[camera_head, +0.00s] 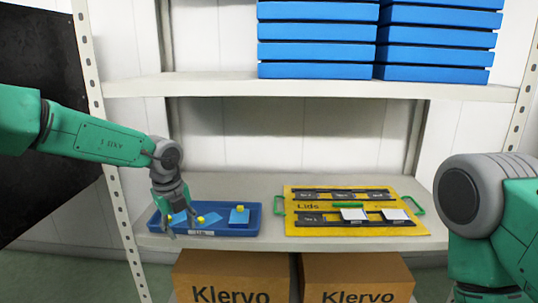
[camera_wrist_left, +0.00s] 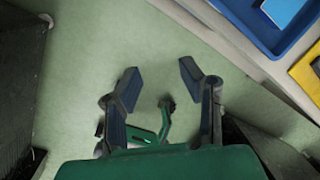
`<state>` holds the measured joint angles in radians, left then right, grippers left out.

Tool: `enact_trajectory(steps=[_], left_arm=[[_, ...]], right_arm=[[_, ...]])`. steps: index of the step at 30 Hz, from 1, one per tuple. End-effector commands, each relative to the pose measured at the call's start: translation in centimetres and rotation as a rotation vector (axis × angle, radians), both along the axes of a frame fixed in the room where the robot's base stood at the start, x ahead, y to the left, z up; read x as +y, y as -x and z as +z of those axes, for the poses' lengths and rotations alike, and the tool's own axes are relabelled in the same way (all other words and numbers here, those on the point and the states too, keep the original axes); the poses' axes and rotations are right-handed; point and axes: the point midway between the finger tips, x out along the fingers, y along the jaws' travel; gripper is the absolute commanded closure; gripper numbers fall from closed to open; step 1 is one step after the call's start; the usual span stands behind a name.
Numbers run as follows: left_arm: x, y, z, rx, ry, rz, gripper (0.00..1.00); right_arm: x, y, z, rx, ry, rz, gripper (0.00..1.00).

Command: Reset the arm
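My left gripper (camera_head: 181,221) appears in front of the left part of the blue tray in the head view. In the left wrist view the gripper (camera_wrist_left: 158,68) has its two fingers spread apart, with nothing between them and the green floor behind. The blue tray's corner (camera_wrist_left: 238,15) is at the upper right there, apart from the fingers. My right arm shows at the right edge of the head view, but its gripper is outside the picture.
The blue tray (camera_head: 253,221) holds blue pieces with yellow knobs. Right of it lies a yellow board (camera_head: 340,241) marked "Lids", with black strips and white squares. Blue boxes (camera_head: 318,52) are stacked on the upper shelf (camera_head: 190,86). Cardboard boxes (camera_head: 235,276) stand below.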

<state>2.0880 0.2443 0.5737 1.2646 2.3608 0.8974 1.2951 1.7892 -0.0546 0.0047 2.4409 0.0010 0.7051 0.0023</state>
Motion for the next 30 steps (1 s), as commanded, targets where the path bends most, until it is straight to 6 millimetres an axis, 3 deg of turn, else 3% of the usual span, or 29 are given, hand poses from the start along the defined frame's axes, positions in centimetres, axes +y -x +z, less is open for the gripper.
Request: enact_trajectory(steps=[10,17,23,30], left_arm=[[2.2,2.6,-4.9,0.028,-0.215,-0.281,0.65],[4.6,5.5,-9.4,0.08,-0.433,-0.636,0.65],[7.0,9.6,-14.4,0.173,-0.662,-1.158,0.65],[8.3,18.6,-21.2,0.324,-0.859,-2.189,0.65]], right_arm=[[0.0,-0.1,0.0,-0.001,0.0,0.0,0.6],[0.0,0.0,0.0,0.0,0.0,0.0,0.6],[0.0,0.0,0.0,0.0,0.0,0.0,0.6],[0.0,0.0,0.0,0.0,0.0,0.0,0.6]])
